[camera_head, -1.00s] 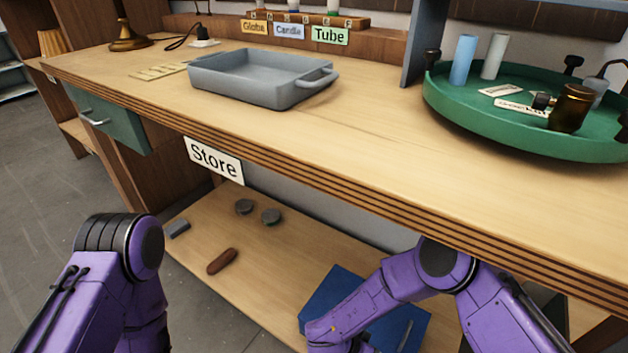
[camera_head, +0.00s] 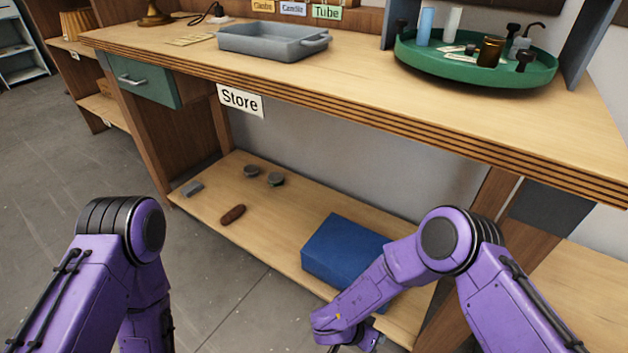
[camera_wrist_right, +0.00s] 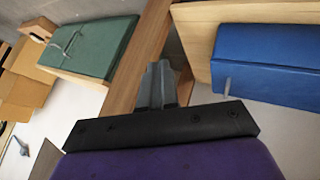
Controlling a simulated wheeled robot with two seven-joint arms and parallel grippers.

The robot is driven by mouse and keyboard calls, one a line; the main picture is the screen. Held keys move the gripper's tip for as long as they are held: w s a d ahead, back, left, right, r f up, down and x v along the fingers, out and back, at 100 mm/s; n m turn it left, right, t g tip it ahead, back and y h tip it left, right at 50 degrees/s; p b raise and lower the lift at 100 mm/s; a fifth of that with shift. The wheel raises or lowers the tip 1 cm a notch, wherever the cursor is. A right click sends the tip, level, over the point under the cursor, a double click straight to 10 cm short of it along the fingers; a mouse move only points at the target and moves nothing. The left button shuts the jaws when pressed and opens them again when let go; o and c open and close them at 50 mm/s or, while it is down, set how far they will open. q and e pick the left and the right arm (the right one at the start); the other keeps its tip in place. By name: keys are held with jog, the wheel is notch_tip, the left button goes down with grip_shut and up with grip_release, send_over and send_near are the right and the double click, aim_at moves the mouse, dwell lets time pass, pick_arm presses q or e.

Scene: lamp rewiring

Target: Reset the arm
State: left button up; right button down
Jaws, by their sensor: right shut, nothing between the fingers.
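My right arm (camera_head: 440,245) comes in from the lower right in the head view. It is bent in front of the lower shelf, its forearm pointing down and left. Its gripper is mostly cut off at the bottom of that view. In the right wrist view my right gripper (camera_wrist_right: 162,85) is shut with nothing between its fingers, in front of a wooden upright. My left arm (camera_head: 120,240) stands at the lower left of the head view, and its gripper is out of view.
The workbench (camera_head: 340,80) holds a grey tray (camera_head: 272,45) and a green turntable (camera_head: 480,75) with several items. A blue box (camera_head: 345,250) stands on the lower shelf (camera_head: 265,235), near my right forearm. A teal drawer (camera_head: 145,82) is at left. Floor at left is clear.

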jog(key=s+d+r+n+t+y+p, duration=0.1)
jog(key=s+d+r+n+t+p, duration=0.2)
jog(key=d+r+p, duration=0.75)
jog(key=s+d+r+m+g+y+p, duration=0.1)
jog(key=s+d+r+y+p, duration=0.2)
jog(key=s+r+p, duration=0.7)
jog(key=s+d+r, duration=0.1)
jog(key=s, duration=0.2)
jog(key=shift+s+r+m+y, duration=0.15)
jog(key=shift+s+m+y, duration=0.15)
jog(key=shift+m, duration=0.1)
